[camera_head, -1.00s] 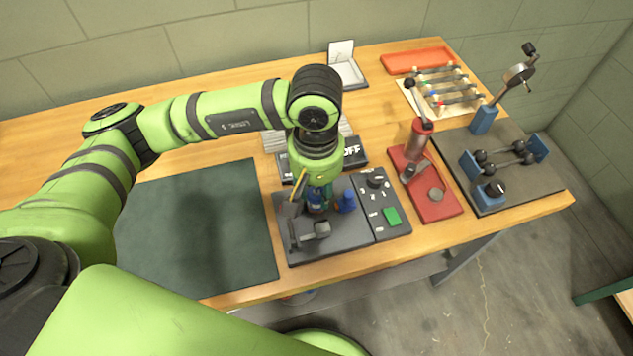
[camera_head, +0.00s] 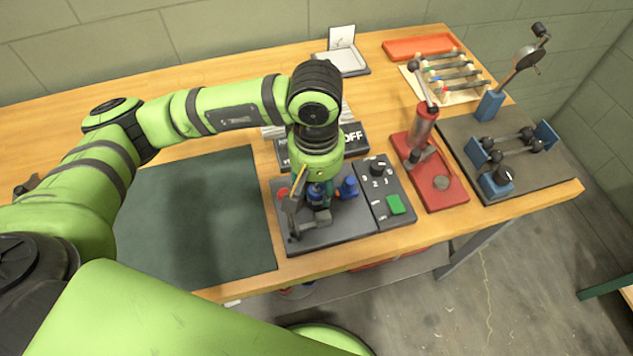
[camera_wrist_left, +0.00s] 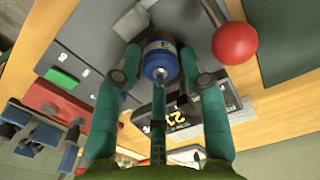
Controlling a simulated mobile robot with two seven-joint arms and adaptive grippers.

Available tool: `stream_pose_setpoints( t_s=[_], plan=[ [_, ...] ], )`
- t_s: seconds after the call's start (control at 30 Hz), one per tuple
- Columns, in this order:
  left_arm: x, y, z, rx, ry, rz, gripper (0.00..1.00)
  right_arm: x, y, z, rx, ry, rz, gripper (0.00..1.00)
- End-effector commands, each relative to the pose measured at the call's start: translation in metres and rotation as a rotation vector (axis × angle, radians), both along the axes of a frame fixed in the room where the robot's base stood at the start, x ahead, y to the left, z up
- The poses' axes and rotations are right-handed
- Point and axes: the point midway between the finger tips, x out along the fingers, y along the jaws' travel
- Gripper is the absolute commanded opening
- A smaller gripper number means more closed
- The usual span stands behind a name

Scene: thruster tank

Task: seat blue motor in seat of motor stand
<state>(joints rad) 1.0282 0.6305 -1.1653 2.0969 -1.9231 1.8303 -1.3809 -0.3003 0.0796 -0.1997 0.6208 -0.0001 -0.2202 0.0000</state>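The blue motor (camera_head: 316,193), a short blue cylinder with a pale band, is between the fingers of my left gripper (camera_head: 318,190). In the left wrist view the motor (camera_wrist_left: 159,61) sits between the green fingertips, which close on its two sides. The motor stand is on a dark grey plate (camera_head: 335,230), with a grey block (camera_head: 320,217) close to the motor and a red ball knob (camera_wrist_left: 235,43) to one side. My gripper hides the seat, so I cannot tell whether the motor touches it. My right gripper is not in view.
A blue part (camera_head: 348,187) stands right of the motor. A switch panel with a green button (camera_head: 396,204) adjoins the plate. A red press (camera_head: 430,180) stands further right. A display box (camera_head: 352,140) is behind. The dark green mat (camera_head: 200,225) at left is clear.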

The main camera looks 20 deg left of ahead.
Motion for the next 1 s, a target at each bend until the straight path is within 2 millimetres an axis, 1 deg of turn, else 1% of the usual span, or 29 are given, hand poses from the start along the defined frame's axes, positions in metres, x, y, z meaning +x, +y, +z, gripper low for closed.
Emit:
stream_pose_setpoints(
  t_s=[0.33,0.47,0.57,0.8,0.9,1.0],
  plan=[
    [0.0,0.0,0.0,0.0,0.0,0.0,0.62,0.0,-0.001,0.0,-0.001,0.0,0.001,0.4],
    [0.001,0.0,0.01,-0.001,-0.004,0.0,0.62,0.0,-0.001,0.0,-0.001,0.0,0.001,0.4],
    [0.001,0.0,0.026,-0.001,-0.005,-0.002,0.62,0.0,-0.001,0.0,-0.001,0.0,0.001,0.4],
    [0.001,0.0,0.078,-0.002,-0.006,-0.001,0.62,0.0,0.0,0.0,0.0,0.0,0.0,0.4],
    [0.001,0.0,0.096,-0.001,-0.005,-0.001,0.62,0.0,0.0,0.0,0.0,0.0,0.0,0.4],
    [0.0,0.0,0.109,-0.001,-0.004,0.001,0.62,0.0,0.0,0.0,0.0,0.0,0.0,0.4]
  ],
)
